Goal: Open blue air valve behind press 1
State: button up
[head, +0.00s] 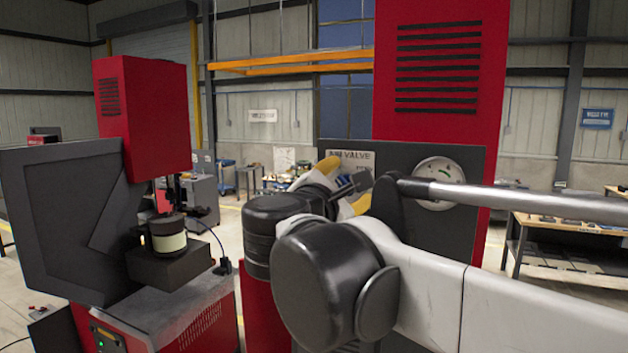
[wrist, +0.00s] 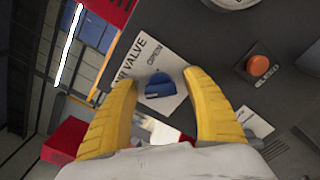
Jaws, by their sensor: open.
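The blue air valve handle (wrist: 160,86) shows in the wrist view against a white sign lettered AIR VALVE and OPEN (wrist: 140,62). It lies between my two yellow fingers. My gripper (wrist: 168,84) is open, with one finger on each side of the handle. Whether a finger touches the handle cannot be told. In the head view, my gripper (head: 346,186) is in front of the dark panel (head: 400,158) below the sign (head: 352,155).
An orange button (wrist: 258,65) marked BLEED sits to the right of the valve. A round gauge (head: 438,180) is on the panel behind my arm. A red and dark press (head: 145,115) stands at left. A workbench (head: 570,230) is at far right.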

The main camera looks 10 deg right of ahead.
jog(key=shift+w, duration=0.1)
jog(key=c, duration=1.2)
jog(key=shift+m, duration=0.3)
jog(key=m, duration=0.3)
jog(key=shift+d+f+m, duration=0.1)
jog(key=shift+f+m, duration=0.05)
jog(key=shift+m, duration=0.15)
jog(key=m, duration=0.4)
jog(key=shift+f+b, duration=0.1)
jog(key=shift+b, duration=0.25)
jog(key=m, duration=0.9)
jog(key=shift+f+m, duration=0.15)
jog(key=shift+m, duration=0.15)
